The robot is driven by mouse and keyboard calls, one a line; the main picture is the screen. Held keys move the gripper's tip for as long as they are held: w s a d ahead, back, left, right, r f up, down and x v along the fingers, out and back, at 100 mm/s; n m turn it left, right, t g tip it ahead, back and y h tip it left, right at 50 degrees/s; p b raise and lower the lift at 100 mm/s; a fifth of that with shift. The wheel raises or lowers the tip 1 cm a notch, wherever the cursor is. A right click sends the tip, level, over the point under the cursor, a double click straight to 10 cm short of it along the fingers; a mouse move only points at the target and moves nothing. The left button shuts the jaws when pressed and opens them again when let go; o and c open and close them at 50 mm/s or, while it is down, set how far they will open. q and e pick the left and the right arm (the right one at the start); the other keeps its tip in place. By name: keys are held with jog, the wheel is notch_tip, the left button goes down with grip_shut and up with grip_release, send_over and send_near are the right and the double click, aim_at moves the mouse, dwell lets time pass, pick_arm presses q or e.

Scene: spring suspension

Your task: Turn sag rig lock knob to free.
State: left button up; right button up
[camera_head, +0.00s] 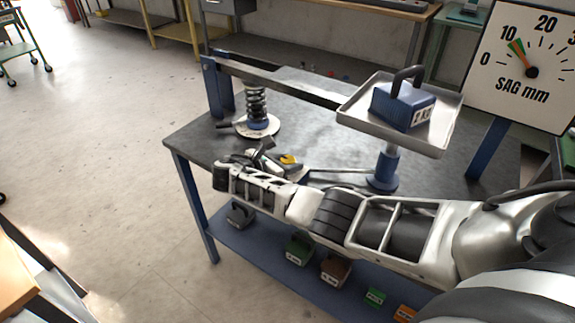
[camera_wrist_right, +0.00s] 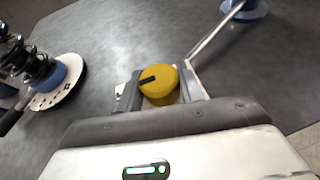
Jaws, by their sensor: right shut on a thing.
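The yellow lock knob (camera_head: 289,159) sits low on the rig table, and only part of it shows past my right gripper (camera_head: 279,161). In the right wrist view the knob (camera_wrist_right: 163,80) is round, with a black pointer mark toward the left of that picture. My right gripper (camera_wrist_right: 160,88) has one finger on each side of the knob and is shut on it. A thin metal rod runs from beside the knob to the blue post base (camera_head: 383,184). My left gripper is in neither view.
A black coil spring (camera_head: 257,103) stands on a pale round plate (camera_head: 271,129) behind the gripper. A tray (camera_head: 442,138) holds a blue weight (camera_head: 399,107) marked in kg. A SAG mm dial (camera_head: 528,95) stands at right. Several weights lie on the blue lower shelf (camera_head: 262,247).

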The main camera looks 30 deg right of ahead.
dwell(0.4)
jog(key=o, duration=1)
jog(key=v, duration=1.6)
jog(key=shift+w, duration=0.15)
jog(key=shift+f, duration=0.1)
